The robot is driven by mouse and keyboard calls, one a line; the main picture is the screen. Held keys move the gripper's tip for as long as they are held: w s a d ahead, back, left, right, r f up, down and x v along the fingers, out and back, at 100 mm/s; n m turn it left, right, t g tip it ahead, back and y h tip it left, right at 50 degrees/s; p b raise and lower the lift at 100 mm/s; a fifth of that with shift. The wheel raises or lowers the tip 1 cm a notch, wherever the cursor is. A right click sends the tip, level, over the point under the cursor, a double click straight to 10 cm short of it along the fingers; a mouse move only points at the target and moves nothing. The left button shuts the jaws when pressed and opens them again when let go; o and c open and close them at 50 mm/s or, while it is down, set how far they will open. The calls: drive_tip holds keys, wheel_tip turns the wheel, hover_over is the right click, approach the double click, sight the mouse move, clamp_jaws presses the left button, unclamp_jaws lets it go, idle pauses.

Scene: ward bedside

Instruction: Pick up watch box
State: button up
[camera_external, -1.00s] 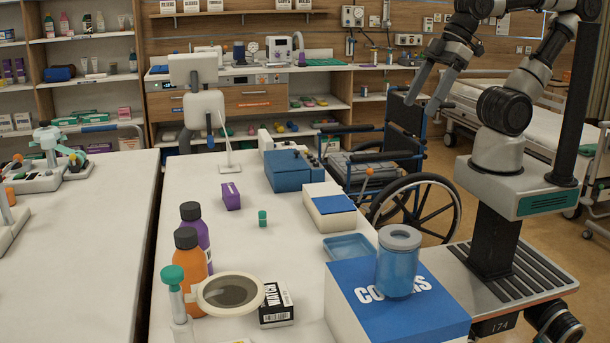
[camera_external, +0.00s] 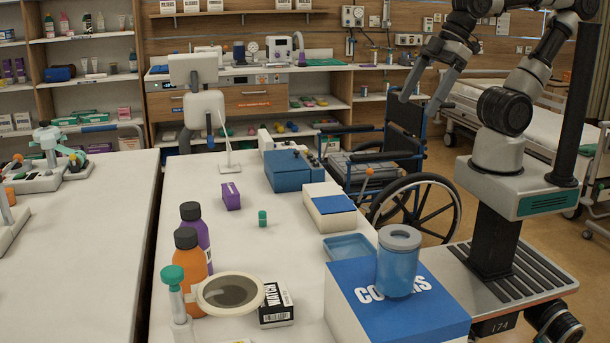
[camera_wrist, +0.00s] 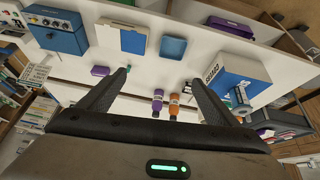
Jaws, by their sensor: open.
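The watch box (camera_external: 277,309) is a small black and white carton with "WATCH" printed on it. In the external view it lies near the front of the white table (camera_external: 230,170), beside a round dark-faced disc (camera_external: 230,293) with a cream rim. My gripper (camera_external: 409,97) is raised in the air at the right, beyond the table's right side and far from the watch box. In the wrist view my gripper (camera_wrist: 160,78) has its fingers wide apart with nothing between them.
An orange bottle (camera_external: 190,270), a purple bottle (camera_external: 196,230) and a teal-topped dispenser (camera_external: 174,280) stand left of the watch box. A large COVERS box (camera_external: 345,312) with a blue jar (camera_external: 398,265) on it stands to the right.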

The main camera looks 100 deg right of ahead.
drive_tip(key=w+a+n+h, duration=0.1)
drive_tip(key=w+a+n, duration=0.2)
drive_tip(key=w+n, duration=0.65)
drive_tip(key=n+g+y+b, duration=0.1)
drive_tip(key=n+b, duration=0.3)
drive_tip(key=n, duration=2.1)
hover_over(273, 295)
drive_tip(key=s, duration=0.2)
drive_tip(key=f, duration=2.6)
drive_tip(key=shift+a+f, duration=0.4)
drive_tip(key=shift+d+b+x, duration=0.2)
drive_tip(key=shift+d+x, duration=0.05)
drive_tip(key=shift+x, duration=1.2)
drive_tip(key=shift+d+b+x, duration=0.2)
drive_tip(key=shift+x, duration=1.25)
drive_tip(key=shift+s, duration=0.15)
drive_tip(key=c, duration=1.2)
